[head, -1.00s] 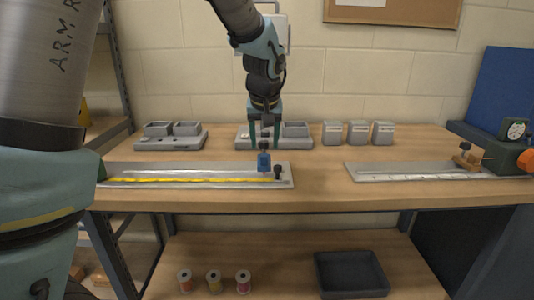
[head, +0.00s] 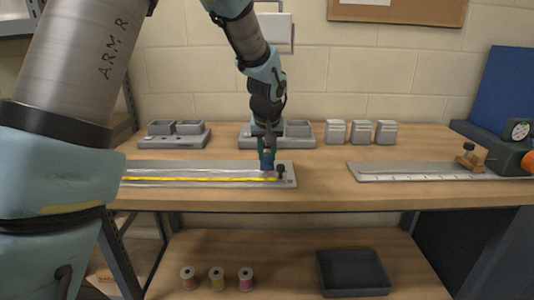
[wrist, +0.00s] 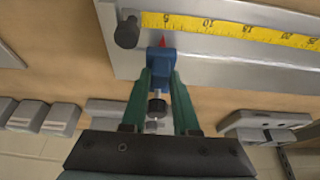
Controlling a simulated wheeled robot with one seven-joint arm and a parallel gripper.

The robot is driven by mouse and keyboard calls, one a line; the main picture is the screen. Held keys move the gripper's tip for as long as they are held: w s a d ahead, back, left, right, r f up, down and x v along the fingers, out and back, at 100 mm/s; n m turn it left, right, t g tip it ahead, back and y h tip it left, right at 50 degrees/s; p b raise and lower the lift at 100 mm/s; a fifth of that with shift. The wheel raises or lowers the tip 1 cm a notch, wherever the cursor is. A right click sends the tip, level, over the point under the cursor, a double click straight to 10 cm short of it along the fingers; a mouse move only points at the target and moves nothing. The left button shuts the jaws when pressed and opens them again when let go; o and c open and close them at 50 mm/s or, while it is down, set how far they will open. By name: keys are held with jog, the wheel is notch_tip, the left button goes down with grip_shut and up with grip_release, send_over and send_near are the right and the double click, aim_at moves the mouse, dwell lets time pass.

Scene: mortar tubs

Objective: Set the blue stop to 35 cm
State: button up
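The blue stop (head: 267,166) sits near the right end of the grey rail (head: 160,184) with the yellow tape, close to a black knob (head: 281,169). In the wrist view the stop (wrist: 162,68) has a red pointer (wrist: 163,42) at the tape's edge. The yellow tape (wrist: 230,28) shows its numbers upside down; the pointer is near the low end, at about what looks like 5. My gripper (wrist: 161,78) has a green finger on each side of the stop, and both appear to touch it. The stop's small dark top knob (wrist: 157,106) is between the fingers.
A second rail (head: 420,172) with a white scale and wooden slider (head: 469,158) lies at the right. Grey tubs (head: 360,132) and tub trays (head: 175,135) stand along the back. The tabletop between the two rails is clear.

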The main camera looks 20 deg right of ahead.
grip_shut()
dwell(0.9)
